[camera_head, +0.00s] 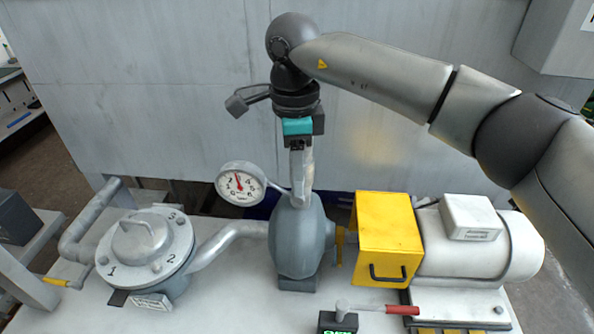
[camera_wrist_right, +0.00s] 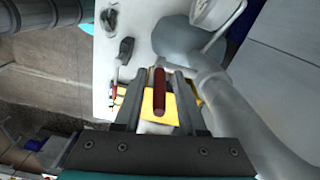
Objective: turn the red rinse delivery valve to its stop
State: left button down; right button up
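A red lever handle (camera_wrist_right: 159,92) lies between the two fingers of my right gripper (camera_wrist_right: 160,100) in the right wrist view, with a gap on each side. The fingers are apart and do not appear to press on it. In the head view my right gripper (camera_head: 300,140) points down at the upright grey pipe (camera_head: 300,180) above the pump (camera_head: 297,240) and hides this lever there. Another red-handled lever (camera_head: 385,309) lies low at the front of the bench. My left gripper is not in view.
A pressure gauge (camera_head: 240,183) stands left of the pipe. A yellow guard (camera_head: 385,235) and white motor (camera_head: 480,250) are to the right. A round lidded filter (camera_head: 147,245) with numbered marks is on the left. A grey wall (camera_head: 150,80) rises behind.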

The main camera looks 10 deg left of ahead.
jog(key=shift+o, duration=0.6)
jog(key=shift+r, duration=0.1)
notch_tip(320, 180, up, 15)
dwell(1.6)
